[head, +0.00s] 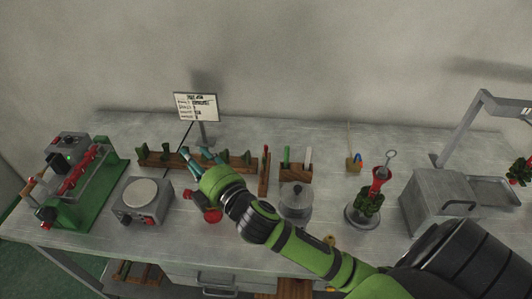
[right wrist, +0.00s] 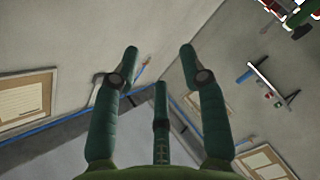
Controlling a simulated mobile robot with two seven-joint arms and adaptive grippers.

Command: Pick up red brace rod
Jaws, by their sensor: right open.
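A thin upright red piece (head: 265,151) stands at the right end of the long wooden rack; it may be the red brace rod, but it is too small to be sure. My right gripper (head: 194,155) is over the bench at the rack's middle, left of that red piece and apart from it. In the right wrist view the gripper (right wrist: 160,58) has its fingers spread with nothing between them. The red piece cannot be made out there. My left gripper is not in view.
The long wooden rack (head: 155,159) holds several tools. A smaller wooden rack (head: 297,173) holds a green and a white stick. A grey pot (head: 295,200), a hotplate (head: 146,194), a green-based machine (head: 101,187) and a metal box (head: 436,201) stand around. A red object (head: 212,215) is below my wrist.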

